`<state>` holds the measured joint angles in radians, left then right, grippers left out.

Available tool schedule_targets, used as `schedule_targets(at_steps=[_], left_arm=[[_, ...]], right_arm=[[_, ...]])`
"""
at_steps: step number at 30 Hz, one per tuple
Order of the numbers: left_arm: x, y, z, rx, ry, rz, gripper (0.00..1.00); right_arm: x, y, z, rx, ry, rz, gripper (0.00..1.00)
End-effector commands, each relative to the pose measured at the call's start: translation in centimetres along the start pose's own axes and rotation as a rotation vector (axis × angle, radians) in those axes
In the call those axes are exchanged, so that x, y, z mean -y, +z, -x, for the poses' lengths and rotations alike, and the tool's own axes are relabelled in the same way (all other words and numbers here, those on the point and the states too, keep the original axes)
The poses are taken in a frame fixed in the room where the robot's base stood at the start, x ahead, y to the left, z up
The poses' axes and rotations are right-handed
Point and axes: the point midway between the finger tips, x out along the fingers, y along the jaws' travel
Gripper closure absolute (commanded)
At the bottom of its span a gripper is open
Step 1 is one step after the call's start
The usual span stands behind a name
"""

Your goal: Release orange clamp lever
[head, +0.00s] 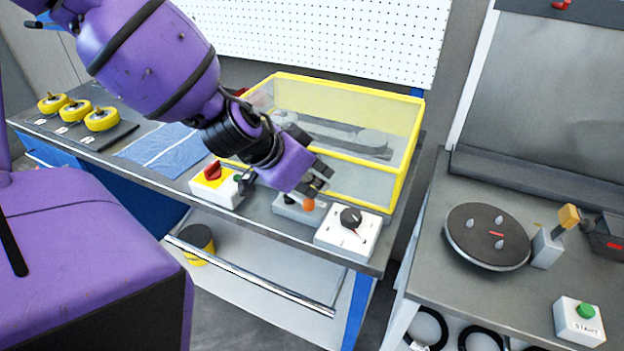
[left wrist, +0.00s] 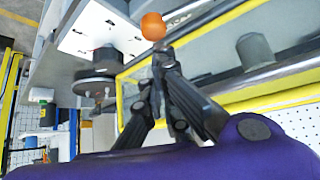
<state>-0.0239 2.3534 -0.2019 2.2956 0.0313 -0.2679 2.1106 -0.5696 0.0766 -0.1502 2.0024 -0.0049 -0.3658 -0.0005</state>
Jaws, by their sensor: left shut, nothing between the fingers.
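An orange knob (head: 309,204), which looks like the end of the clamp lever, stands on a small grey box (head: 286,203) at the front of the left bench. My left gripper (head: 320,178) is shut and empty just above and beside the knob, partly covering the box. In the left wrist view the orange knob (left wrist: 153,26) sits just beyond the tips of the closed fingers (left wrist: 161,50). I cannot tell whether they touch it. The lever's shaft is mostly hidden. My right gripper is not in view.
A yellow-framed clear case (head: 372,180) stands close behind. A red switch box (head: 218,185) is to the left and a black dial box (head: 349,232) to the right. The right table holds a round dark plate (head: 486,237), a yellow-orange handle (head: 569,216) and a green start button (head: 585,311).

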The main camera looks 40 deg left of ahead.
Motion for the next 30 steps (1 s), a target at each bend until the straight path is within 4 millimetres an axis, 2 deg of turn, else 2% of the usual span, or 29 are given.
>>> schedule_targets(at_steps=[2, 7, 18, 30], left_arm=[[0.0, 0.24, -0.99, 0.004, 0.0, 0.0, 1.0], [-0.03, -0.09, -1.46, -0.002, 0.0, 0.0, 1.0], [0.01, -0.13, -1.3, -0.003, 0.002, -0.001, 1.0], [0.57, 0.62, -0.53, -0.005, 0.034, -0.039, 1.0]], right_arm=[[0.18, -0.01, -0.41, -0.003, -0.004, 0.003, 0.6], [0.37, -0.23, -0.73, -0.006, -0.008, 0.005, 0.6], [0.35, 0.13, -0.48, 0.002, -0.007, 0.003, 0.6], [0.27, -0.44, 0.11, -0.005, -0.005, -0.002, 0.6]])
